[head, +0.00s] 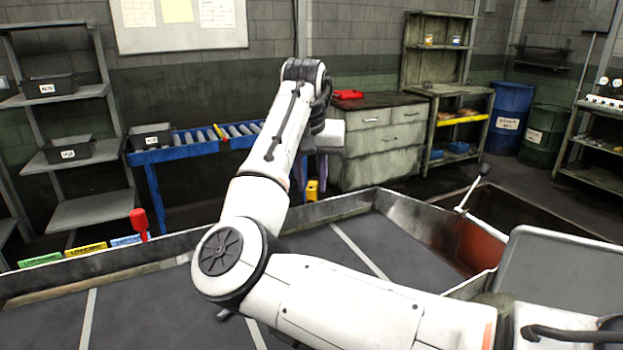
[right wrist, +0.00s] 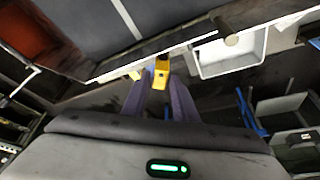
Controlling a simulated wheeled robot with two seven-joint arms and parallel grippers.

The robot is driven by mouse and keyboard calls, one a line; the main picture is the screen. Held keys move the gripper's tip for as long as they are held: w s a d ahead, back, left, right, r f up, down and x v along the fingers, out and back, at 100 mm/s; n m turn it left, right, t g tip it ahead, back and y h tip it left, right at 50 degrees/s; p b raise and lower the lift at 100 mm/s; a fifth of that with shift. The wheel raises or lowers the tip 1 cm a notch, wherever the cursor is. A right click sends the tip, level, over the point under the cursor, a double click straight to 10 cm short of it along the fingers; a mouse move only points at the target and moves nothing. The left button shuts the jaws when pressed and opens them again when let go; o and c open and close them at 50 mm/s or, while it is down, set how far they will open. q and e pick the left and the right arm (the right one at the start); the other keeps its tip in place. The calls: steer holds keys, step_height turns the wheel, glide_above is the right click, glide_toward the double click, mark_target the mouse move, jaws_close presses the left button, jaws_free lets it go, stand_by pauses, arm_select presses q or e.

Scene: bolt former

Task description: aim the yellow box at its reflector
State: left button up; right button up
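The yellow box (head: 312,190) is small and shows in the head view just outside the machine's back wall, below my right gripper (head: 303,172). In the right wrist view the yellow box (right wrist: 161,73) has a dark spot on its face and lies in line with the gap between the fingertips of my right gripper (right wrist: 160,88). The two purple fingers stand apart on either side of it; contact with it is not clear. I cannot make out the reflector. My left gripper is not in view.
A low metal wall (head: 330,207) rims the machine's grey bed. A red knob on a stalk (head: 139,222) stands at its left. Behind are a blue roller stand (head: 160,190) and a drawer cabinet (head: 383,145). Open floor lies between the machine and the cabinet.

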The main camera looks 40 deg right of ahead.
jaws_close()
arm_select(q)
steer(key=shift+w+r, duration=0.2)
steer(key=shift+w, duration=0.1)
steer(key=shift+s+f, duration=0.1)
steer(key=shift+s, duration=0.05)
arm_select(e)
steer(key=shift+n, duration=0.3)
steer(key=shift+s+d+n+t+y, duration=0.1)
steer(key=shift+n+t+y, duration=0.35)
steer(key=shift+n, duration=1)
steer(key=shift+d+n+t+y, duration=0.1)
steer(key=shift+n+t+y, duration=0.35)
steer(key=shift+n, duration=1)
steer(key=shift+r, duration=0.1)
jaws_free()
